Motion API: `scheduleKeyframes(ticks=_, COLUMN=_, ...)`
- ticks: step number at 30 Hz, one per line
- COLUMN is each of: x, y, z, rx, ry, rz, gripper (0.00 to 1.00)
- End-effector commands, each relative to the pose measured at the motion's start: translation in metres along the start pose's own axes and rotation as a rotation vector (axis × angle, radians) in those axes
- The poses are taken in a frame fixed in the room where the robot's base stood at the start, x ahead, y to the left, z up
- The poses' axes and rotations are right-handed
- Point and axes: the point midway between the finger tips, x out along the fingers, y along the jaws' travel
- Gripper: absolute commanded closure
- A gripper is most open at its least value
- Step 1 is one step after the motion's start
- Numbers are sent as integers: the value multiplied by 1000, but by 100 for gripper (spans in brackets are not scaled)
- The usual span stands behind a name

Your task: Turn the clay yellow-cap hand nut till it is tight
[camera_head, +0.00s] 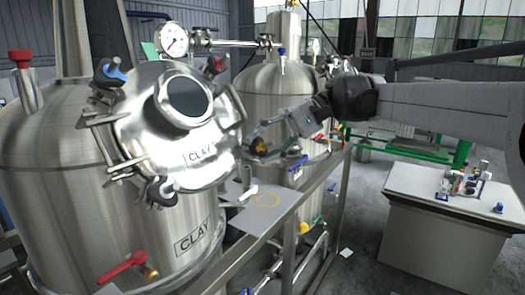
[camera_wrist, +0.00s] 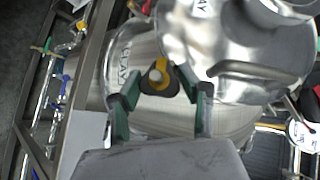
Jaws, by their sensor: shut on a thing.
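The clay tank (camera_head: 110,215) stands at the left in the head view, with a tilted round lid (camera_head: 150,140) marked CLAY. The yellow-cap hand nut (camera_head: 260,146) is at the lid's right edge, a dark knob with a yellow centre. It also shows in the wrist view (camera_wrist: 157,76), its yellow cap facing the camera. My gripper (camera_head: 258,138) is shut on the nut; in the wrist view its green-sided fingers (camera_wrist: 168,86) stand on either side of it. The nut's seat and bolt are hidden, so I cannot tell how far it is screwed on.
Other hand nuts on the lid have blue (camera_head: 112,70) and red (camera_head: 215,64) caps. A pressure gauge (camera_head: 174,40) stands above the lid. A second steel tank (camera_head: 270,95) is behind. A grey platform (camera_head: 258,222) lies below my gripper. A white bench (camera_head: 450,200) stands at right.

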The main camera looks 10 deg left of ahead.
Motion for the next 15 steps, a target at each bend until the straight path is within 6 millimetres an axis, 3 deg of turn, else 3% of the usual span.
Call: scheduleKeyframes(ticks=15, x=0, y=1, z=0, rx=106, ry=1, rz=-90, gripper=90)
